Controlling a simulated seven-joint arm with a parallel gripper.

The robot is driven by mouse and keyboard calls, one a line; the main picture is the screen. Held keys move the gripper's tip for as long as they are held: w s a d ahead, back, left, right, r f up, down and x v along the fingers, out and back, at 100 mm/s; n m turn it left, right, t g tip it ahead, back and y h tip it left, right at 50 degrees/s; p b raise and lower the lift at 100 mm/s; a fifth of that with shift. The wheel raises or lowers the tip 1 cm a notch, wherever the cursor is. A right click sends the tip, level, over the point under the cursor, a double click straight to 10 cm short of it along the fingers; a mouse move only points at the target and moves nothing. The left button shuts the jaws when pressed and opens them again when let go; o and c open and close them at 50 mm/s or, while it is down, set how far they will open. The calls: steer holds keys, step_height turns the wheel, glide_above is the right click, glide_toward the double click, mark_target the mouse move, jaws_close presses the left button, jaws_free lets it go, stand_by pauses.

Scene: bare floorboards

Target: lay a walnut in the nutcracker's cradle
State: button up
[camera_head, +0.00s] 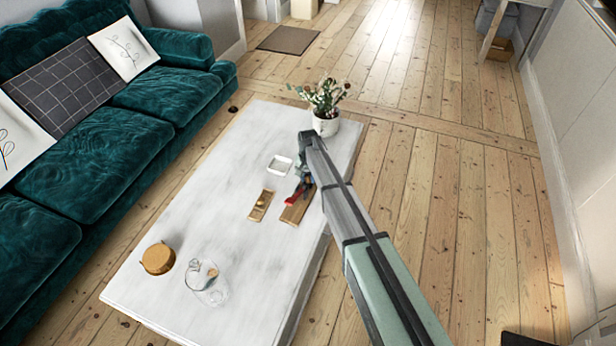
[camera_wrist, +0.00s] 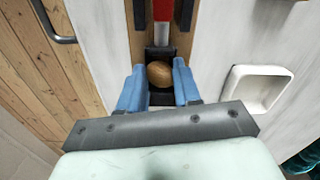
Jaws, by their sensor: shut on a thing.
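The nutcracker is a wooden board (camera_head: 296,207) on the white table, with a red lever (camera_head: 292,199). In the wrist view its red part (camera_wrist: 161,30) is at the top, and a dark block (camera_wrist: 160,98) that looks like the cradle lies below it. My gripper (camera_wrist: 158,78) has its blue fingers shut on a brown walnut (camera_wrist: 159,72). The walnut lines up with the dark block; I cannot tell whether it rests on it or hangs just above. In the head view my arm and gripper (camera_head: 303,182) cover the board's far end, and the walnut is hidden.
A small wooden tray (camera_head: 256,214) lies left of the nutcracker. A white square dish (camera_head: 279,158) is behind it, also in the wrist view (camera_wrist: 232,90). A potted plant (camera_head: 326,126) stands farther back. A glass container (camera_head: 213,297) and round wooden piece (camera_head: 157,259) are at the near left.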

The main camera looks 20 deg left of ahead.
steer(key=shift+f, duration=0.25)
steer(key=o, duration=1.1)
steer(key=shift+r, duration=3.55)
